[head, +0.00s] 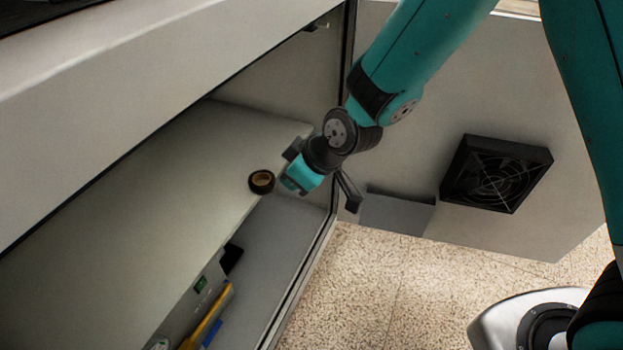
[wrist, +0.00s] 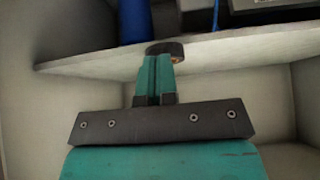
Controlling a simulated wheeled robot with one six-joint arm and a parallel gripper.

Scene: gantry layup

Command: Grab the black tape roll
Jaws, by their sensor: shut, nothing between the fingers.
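The black tape roll (head: 262,181), with a tan-brown inner ring, lies near the edge of the pale shelf (head: 150,215) inside the open cabinet. My gripper (head: 287,185) is just right of it in the head view, with its teal fingers pointing toward it. In the wrist view the tape roll (wrist: 178,47) shows just beyond the tips of my gripper (wrist: 156,58), partly hidden by them. The fingers are together with nothing between them. I cannot tell whether the tips touch the roll.
The lower compartment holds a yellow tool (head: 207,318) and a blue item (head: 212,334). The cabinet door, with a black fan (head: 496,174) and a grey holder (head: 396,211), stands open at the right. The shelf left of the roll is clear.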

